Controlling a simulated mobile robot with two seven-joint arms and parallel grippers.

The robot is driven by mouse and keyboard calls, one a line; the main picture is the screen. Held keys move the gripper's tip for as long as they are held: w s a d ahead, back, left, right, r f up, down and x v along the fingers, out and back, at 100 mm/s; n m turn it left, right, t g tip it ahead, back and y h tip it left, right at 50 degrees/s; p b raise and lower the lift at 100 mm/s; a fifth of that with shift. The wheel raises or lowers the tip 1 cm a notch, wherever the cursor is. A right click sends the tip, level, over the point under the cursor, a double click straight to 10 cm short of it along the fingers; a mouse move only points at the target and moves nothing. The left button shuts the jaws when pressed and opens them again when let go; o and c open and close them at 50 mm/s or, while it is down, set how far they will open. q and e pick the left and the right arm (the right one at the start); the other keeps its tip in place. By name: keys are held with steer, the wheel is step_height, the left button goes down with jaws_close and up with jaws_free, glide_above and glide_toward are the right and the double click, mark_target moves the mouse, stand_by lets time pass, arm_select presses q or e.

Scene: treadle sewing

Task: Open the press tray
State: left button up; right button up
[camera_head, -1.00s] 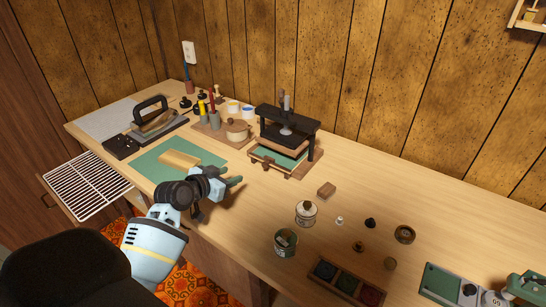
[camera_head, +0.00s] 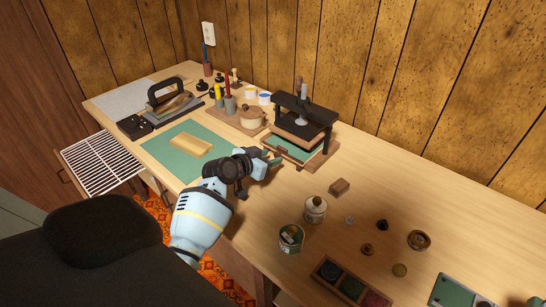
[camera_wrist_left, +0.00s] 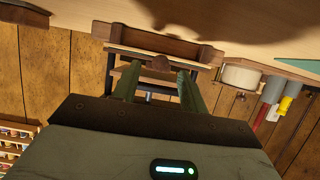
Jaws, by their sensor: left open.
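The press (camera_head: 303,112) is a black frame with a screw on a wooden base, standing at the wall side of the bench. Its tray (camera_head: 289,147) has a green bed and a wooden front edge, and sits low in the press, under the wooden platen. My left gripper (camera_head: 274,160) is open and empty, just in front of the tray's front edge. In the left wrist view the two green fingers of my left gripper (camera_wrist_left: 157,72) point at the press's wooden front (camera_wrist_left: 150,42). I cannot tell whether they touch it. My right gripper is out of view.
A green mat (camera_head: 181,166) with a tan block (camera_head: 191,146) lies left of my gripper. A wooden pot (camera_head: 251,118) stands left of the press.

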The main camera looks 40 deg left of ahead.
arm_select(q)
steer(key=shift+x, duration=1.1)
jaws_close()
